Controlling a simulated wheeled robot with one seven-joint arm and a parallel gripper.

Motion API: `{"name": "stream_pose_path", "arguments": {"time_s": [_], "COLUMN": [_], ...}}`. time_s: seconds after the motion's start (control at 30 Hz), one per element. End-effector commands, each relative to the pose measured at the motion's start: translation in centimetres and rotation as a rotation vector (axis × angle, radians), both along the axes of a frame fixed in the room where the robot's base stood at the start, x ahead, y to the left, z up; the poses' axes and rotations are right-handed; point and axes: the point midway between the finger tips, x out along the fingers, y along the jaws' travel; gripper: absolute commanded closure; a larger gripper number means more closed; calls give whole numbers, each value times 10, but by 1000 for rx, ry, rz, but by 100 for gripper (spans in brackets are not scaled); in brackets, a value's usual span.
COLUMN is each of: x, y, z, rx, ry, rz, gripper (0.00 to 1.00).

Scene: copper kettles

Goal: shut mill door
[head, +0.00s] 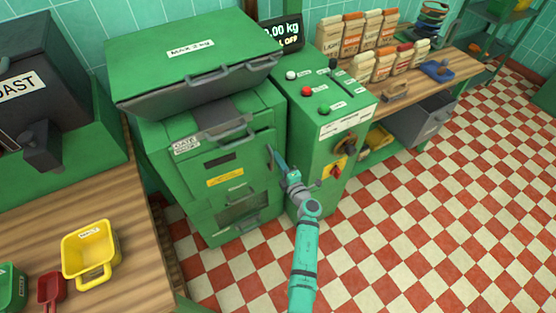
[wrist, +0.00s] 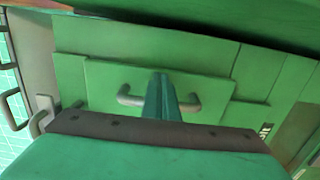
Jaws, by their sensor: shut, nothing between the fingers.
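The mill is the green cabinet (head: 165,140) with a "MAX 2 kg" lid (head: 190,62) on top. Its front has a panel (head: 215,185) with a dark slot, a yellow label and grey handles. A lower panel (head: 240,212) has a dark window. I cannot tell whether any panel stands slightly open. My gripper (head: 276,156) is shut and empty at the right edge of the mill's front, close to an upright grey handle (head: 270,158). In the wrist view, my shut fingers (wrist: 160,95) overlap the middle of a grey handle (wrist: 190,102) on a green panel; contact cannot be told.
A green control box (head: 325,110) with buttons stands right of the mill. Beyond it, paper bags (head: 370,65) stand on a wooden bench. At the left, a wooden counter (head: 60,215) holds a yellow scoop (head: 88,250). The checkered floor (head: 430,200) at right is clear.

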Motion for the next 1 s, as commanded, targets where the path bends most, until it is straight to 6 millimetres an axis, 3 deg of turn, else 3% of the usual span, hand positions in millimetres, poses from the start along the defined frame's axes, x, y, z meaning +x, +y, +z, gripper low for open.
{"name": "stream_pose_path", "arguments": {"time_s": [0.43,0.8,1.0], "x": [32,32,20], "y": [15,21,15], "z": [1,2,1], "rx": [-1,-6,-3], "ry": [0,-2,-3], "rz": [1,9,11], "gripper": [100,100,100]}}
